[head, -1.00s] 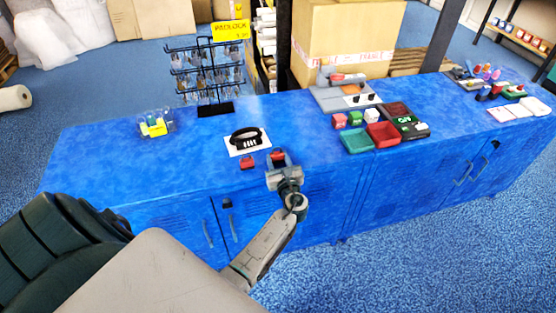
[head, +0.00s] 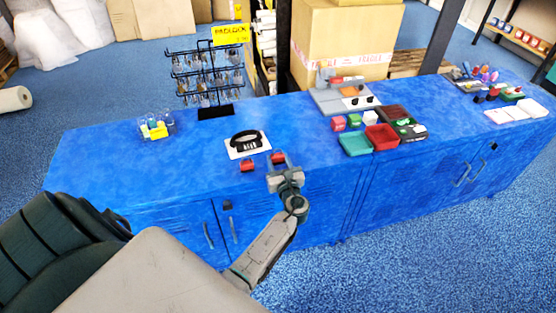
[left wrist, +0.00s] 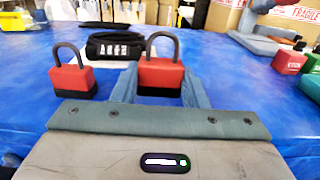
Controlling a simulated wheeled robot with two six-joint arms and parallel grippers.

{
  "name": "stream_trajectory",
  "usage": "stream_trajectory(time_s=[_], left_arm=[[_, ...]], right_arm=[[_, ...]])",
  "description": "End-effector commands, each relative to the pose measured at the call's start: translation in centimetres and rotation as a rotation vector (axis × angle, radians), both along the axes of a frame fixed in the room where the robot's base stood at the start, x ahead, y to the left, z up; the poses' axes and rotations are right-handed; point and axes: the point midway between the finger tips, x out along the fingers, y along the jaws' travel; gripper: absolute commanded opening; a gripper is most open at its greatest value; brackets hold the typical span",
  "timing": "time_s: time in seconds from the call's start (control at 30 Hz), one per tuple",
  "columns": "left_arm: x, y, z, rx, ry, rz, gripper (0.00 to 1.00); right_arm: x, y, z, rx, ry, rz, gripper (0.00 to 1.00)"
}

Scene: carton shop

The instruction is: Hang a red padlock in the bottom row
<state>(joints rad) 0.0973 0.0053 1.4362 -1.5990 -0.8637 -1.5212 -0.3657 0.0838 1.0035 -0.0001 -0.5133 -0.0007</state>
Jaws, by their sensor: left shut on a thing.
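My left gripper (head: 281,166) is shut on a red padlock (head: 279,157) at the counter's front edge. In the left wrist view this padlock (left wrist: 160,77) sits upright between the fingers, with its dark shackle up and a black band at its base. I cannot tell whether its base touches the counter. A second red padlock (head: 247,165) stands upright to its left; it also shows in the left wrist view (left wrist: 72,80). The black wire rack (head: 207,80) stands at the back left, with rows of hooks holding padlocks. Its bottom row is partly crowded and hard to make out. My right gripper is out of view.
A black strap-like item on a white card (head: 247,145) lies behind the padlocks. A clear tray with yellow items (head: 155,126) is at left. Green (head: 356,143) and red (head: 382,137) trays are at right. The blue counter (head: 200,155) is clear left of the card.

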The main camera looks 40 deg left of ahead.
Motion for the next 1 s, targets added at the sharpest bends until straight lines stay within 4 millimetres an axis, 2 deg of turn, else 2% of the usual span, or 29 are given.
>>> stream_trajectory(time_s=[1.0], left_arm=[[-4.0, -4.7, 0.0, -0.003, 0.0, 0.0, 0.22]], right_arm=[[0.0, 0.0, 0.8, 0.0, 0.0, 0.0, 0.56]])
